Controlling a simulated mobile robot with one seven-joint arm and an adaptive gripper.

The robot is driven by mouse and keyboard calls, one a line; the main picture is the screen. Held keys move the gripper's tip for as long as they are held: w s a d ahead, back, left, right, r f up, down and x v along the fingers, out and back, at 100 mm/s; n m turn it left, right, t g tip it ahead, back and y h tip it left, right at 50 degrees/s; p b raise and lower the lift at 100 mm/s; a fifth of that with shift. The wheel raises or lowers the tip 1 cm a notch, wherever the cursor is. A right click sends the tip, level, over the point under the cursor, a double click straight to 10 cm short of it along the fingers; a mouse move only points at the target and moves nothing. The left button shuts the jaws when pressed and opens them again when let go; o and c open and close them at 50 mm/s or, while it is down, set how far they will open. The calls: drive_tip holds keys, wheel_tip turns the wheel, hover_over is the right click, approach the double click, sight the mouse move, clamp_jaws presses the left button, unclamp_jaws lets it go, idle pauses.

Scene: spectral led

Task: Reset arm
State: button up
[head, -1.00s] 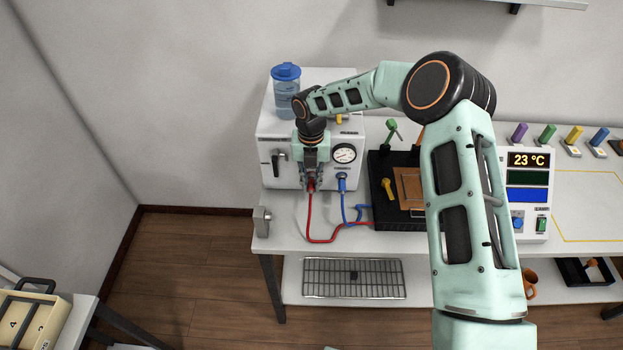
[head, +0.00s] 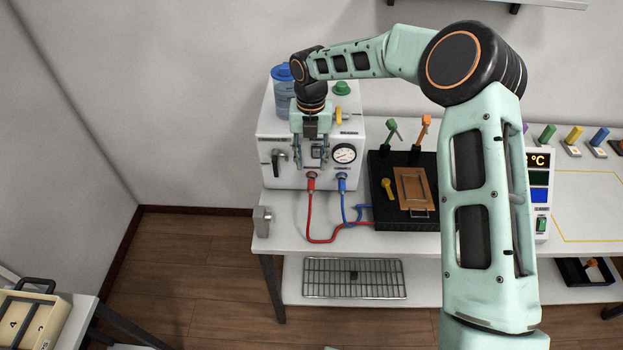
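My gripper (head: 310,166) points down in front of the white machine (head: 270,140) on the bench. Its two fingers are spread apart, with nothing between them that I can see. It is above the red hose connector (head: 311,182) and apart from it. The red hose (head: 312,226) and the blue hose (head: 342,205) are both seated in the machine's front and run to the black box (head: 384,212). My arm reaches in from the lower right and bends over the bench.
A blue-capped bottle (head: 283,92) stands on the machine close to my wrist. Green and orange levers (head: 423,130) rise from the black box. A temperature display unit (head: 541,200) is partly hidden behind my arm. A wire rack (head: 354,278) lies on the lower shelf.

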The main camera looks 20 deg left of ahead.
drive_tip(key=shift+r, duration=1.35)
